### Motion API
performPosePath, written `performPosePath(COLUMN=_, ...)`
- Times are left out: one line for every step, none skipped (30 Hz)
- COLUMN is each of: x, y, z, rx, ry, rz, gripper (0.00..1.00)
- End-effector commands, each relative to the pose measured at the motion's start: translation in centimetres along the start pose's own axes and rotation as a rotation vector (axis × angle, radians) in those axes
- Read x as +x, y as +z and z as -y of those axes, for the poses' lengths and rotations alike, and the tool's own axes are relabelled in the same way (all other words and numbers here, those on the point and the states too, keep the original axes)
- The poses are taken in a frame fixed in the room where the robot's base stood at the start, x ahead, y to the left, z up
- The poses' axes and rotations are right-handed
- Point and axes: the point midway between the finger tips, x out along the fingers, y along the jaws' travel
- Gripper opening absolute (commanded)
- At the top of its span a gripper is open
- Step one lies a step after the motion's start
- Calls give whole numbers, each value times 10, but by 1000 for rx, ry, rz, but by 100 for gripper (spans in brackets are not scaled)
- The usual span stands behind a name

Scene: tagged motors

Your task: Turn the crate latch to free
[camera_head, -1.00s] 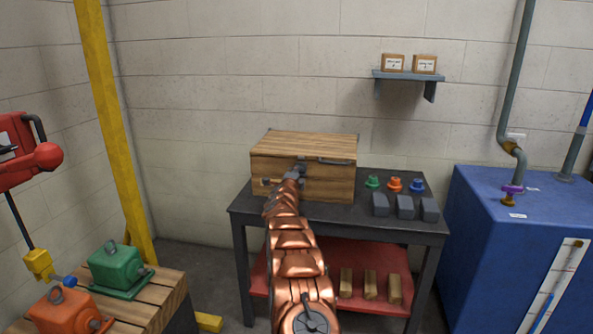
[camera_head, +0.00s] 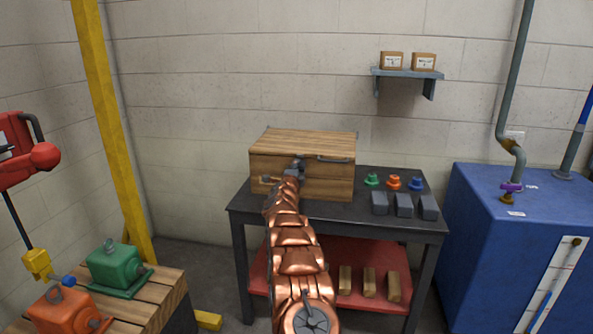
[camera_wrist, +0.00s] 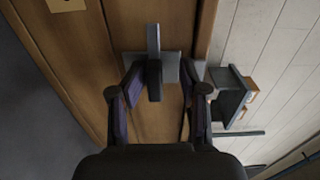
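The wooden crate (camera_head: 328,185) stands on the dark table against the wall, its lid closed. In the wrist view its front boards (camera_wrist: 85,60) fill the left and middle. The grey crate latch (camera_wrist: 154,48) has a dark lever lying along the crate front, across a lighter plate. My gripper (camera_wrist: 160,80) is open in front of the latch, one finger on each side of the lever, with gaps visible on both sides. Contact along the depth cannot be told. In the head view my copper arm hides most of the gripper and latch.
Green, orange and blue knobs (camera_head: 393,182) and several grey blocks (camera_head: 404,204) are on the table (camera_head: 240,204) right of the crate. A wall shelf (camera_head: 408,74) holds two boxes. A yellow post (camera_head: 110,130) and a blue tank (camera_head: 490,250) flank the table.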

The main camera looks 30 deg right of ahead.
Motion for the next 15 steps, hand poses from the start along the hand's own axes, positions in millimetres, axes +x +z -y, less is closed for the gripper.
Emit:
performPosePath(x=0, y=0, z=-1, rx=0, ry=1, rz=0, gripper=42)
performPosePath(x=0, y=0, z=-1, rx=0, ry=1, rz=0, gripper=42)
performPosePath(x=0, y=1, z=-2, rx=0, ry=2, rz=1, gripper=42)
performPosePath(x=-1, y=2, z=-2, rx=0, ry=3, rz=2, gripper=42)
performPosePath(x=-1, y=2, z=-2, rx=0, ry=3, rz=3, gripper=42)
performPosePath(x=-1, y=3, z=-3, rx=0, ry=4, rz=3, gripper=42)
performPosePath(x=-1, y=3, z=-3, rx=0, ry=4, rz=4, gripper=42)
performPosePath(x=-1, y=3, z=-3, rx=0, ry=5, rz=4, gripper=42)
performPosePath(x=-1, y=3, z=-4, rx=0, ry=5, rz=3, gripper=42)
performPosePath(x=-2, y=2, z=-4, rx=-1, ry=5, rz=3, gripper=42)
performPosePath(x=-2, y=2, z=-4, rx=-1, ry=6, rz=2, gripper=42)
performPosePath(x=-3, y=2, z=-4, rx=-1, ry=6, rz=1, gripper=42)
performPosePath(x=-4, y=1, z=-4, rx=-1, ry=7, rz=-1, gripper=42)
performPosePath(x=-5, y=1, z=-4, rx=-2, ry=7, rz=-1, gripper=42)
performPosePath(x=-7, y=1, z=-5, rx=-4, ry=8, rz=-2, gripper=42)
